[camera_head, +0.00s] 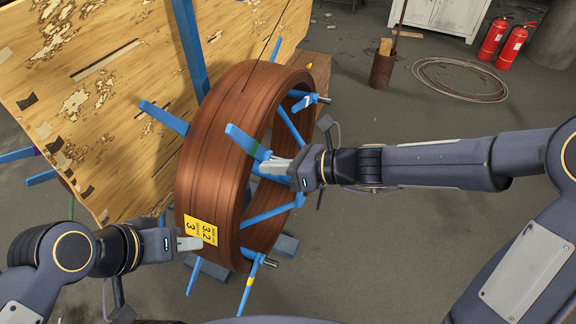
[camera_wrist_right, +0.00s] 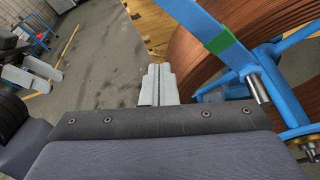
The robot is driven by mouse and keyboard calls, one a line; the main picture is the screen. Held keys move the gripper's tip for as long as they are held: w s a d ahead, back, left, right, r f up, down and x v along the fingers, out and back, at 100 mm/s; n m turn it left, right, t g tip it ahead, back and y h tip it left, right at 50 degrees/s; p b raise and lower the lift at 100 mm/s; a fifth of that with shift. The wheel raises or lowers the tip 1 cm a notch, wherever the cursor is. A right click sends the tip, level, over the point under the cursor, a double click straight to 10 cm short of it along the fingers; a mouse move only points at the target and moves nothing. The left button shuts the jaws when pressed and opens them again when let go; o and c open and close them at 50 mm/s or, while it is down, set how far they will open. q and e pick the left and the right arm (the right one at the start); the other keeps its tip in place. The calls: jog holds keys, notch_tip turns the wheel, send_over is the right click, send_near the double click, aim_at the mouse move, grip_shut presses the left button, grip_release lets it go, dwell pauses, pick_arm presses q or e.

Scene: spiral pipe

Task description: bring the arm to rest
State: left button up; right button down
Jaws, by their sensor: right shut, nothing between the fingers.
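The brown spiral pipe coil (camera_head: 215,150) stands upright on a blue spoked frame (camera_head: 268,212) in the head view. My right gripper (camera_head: 275,167) is in front of the coil's open side, close to the blue spokes. In the right wrist view its fingers (camera_wrist_right: 158,85) are together and empty, beside a blue bar with a green band (camera_wrist_right: 218,42). My left gripper (camera_head: 190,243) is by the coil's lower left, near the label. Its two pale fingers (camera_wrist_right: 32,75) look apart in the right wrist view, with nothing visible between them.
A large worn wooden panel (camera_head: 100,90) stands behind the coil on the left. Blue arms stick out around the coil. Two red fire extinguishers (camera_head: 503,42), a cable loop (camera_head: 460,80) and a white cabinet (camera_head: 440,15) are at the back right. The floor right of the coil is clear.

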jog(key=s+d+n+t+h, duration=0.1)
jog(key=s+d+n+h, duration=0.4)
jog(key=s+d+n, duration=0.4)
jog(key=s+d+n+t+h, duration=0.1)
jog(key=s+d+n+h, duration=0.4)
jog(key=s+d+n, duration=0.5)
jog(key=d+n, duration=0.3)
jog(key=d, duration=0.5)
jog(key=shift+r+t, duration=0.2)
jog(key=shift+t, duration=0.1)
